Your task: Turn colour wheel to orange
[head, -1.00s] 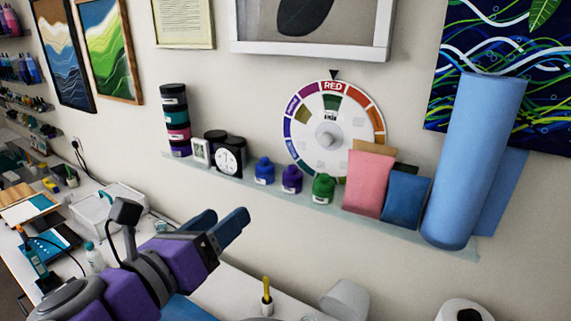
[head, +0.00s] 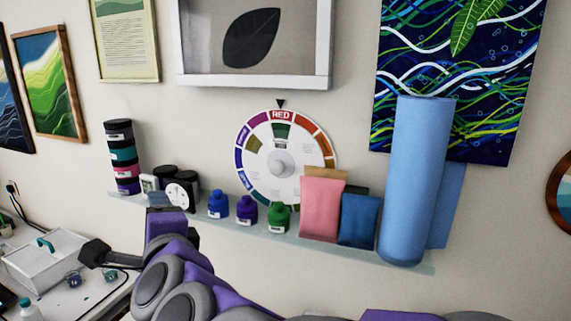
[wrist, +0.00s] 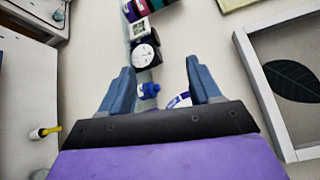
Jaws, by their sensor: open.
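The colour wheel (head: 262,180) is a round white disc with coloured segments and a pale central knob (head: 281,164), mounted on the wall. Its red segment sits at the top, under a black pointer (head: 281,104). The orange segments are at the upper right of the rim. In the head view my arm is at the lower left, in front of the shelf, and the fingers are hard to make out.
A narrow shelf (head: 410,265) below the wheel holds blue, purple and green bottles (head: 278,217), pink and blue pouches (head: 321,209), stacked jars, a clock (head: 180,194) and a tall blue roll (head: 417,180). A framed leaf picture (head: 251,40) hangs above. Bare wall surrounds the wheel's top.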

